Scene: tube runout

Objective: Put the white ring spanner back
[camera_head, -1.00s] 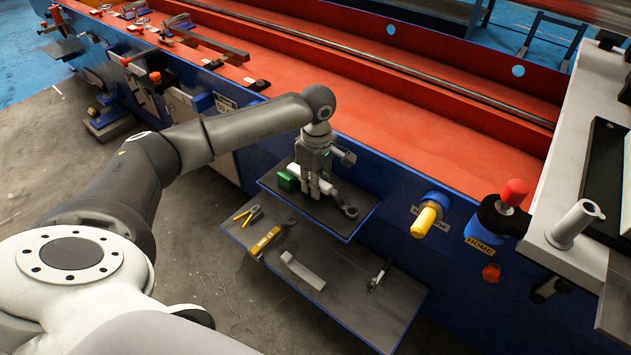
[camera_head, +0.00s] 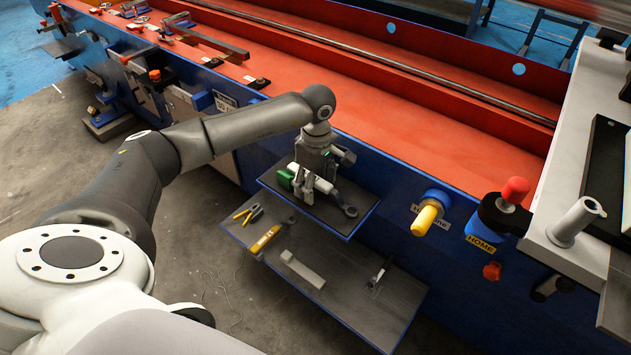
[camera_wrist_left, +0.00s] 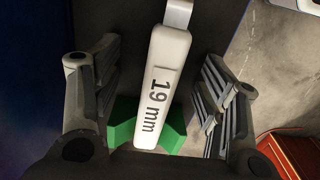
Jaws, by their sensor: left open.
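The white ring spanner (camera_head: 325,186) lies on the small dark upper shelf (camera_head: 335,222), its dark ring end pointing right toward the front edge. In the left wrist view its white handle (camera_wrist_left: 160,95) reads "19 mm" and lies between my fingers, with a gap on both sides. A green block (camera_head: 285,180) is at the handle's left end; it also shows beneath the handle in the left wrist view (camera_wrist_left: 124,121). My left gripper (camera_head: 304,190) is open, low over the shelf and astride the handle. My right gripper is in neither view.
A lower shelf (camera_head: 345,300) holds yellow pliers (camera_head: 248,213), a yellow-handled tool (camera_head: 265,239), a pale bar (camera_head: 302,268) and a dark tool (camera_head: 380,271). The orange machine bed (camera_head: 400,150) lies behind.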

